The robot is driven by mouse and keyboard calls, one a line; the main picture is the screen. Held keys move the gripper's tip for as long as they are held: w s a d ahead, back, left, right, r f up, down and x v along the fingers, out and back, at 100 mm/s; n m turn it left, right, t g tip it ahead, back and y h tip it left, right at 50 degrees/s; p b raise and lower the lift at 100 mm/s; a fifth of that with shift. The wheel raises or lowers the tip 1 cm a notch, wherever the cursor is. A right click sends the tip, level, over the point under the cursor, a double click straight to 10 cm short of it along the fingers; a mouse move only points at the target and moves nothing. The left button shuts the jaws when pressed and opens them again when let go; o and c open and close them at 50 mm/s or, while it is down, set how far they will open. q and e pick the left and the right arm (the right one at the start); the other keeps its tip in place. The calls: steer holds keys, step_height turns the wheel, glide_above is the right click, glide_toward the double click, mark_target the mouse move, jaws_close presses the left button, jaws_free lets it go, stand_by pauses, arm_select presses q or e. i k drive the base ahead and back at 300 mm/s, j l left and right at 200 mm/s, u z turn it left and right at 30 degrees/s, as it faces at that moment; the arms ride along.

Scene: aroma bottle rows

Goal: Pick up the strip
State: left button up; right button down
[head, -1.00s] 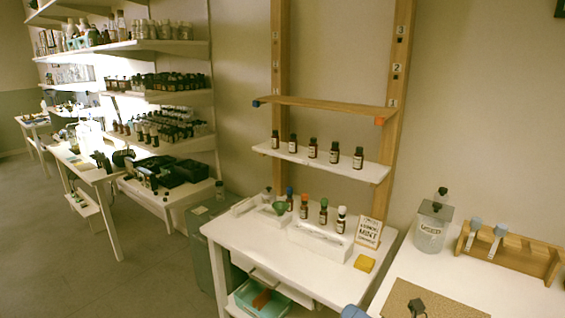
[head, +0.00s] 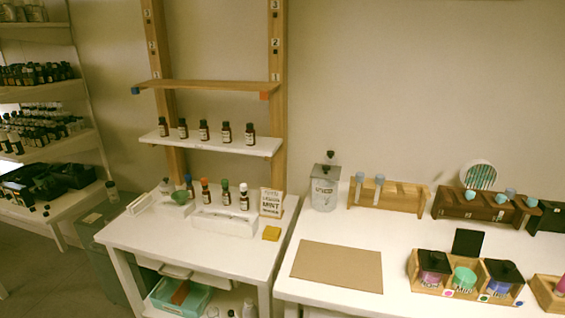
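No strip can be made out for certain at this size. A long white holder (head: 225,222) with a slotted top stands at the front of the left white table; whether a strip lies in it, I cannot tell. Behind it stand small brown bottles with blue, orange, green and white caps, the white-capped one (head: 244,197) at the right. A lettered sign (head: 271,204) reading "MINT" stands beside the holder. Neither of my grippers is in view.
A yellow block (head: 271,233) lies near the left table's right edge. A bare brown mat (head: 337,267) lies on the right table. A wooden jar tray (head: 465,288) and test-tube racks (head: 388,195) stand there too. Several bottles line the white shelf (head: 212,143).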

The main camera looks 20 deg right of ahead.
mark_target(380, 179)
steer(key=z, duration=1.35)
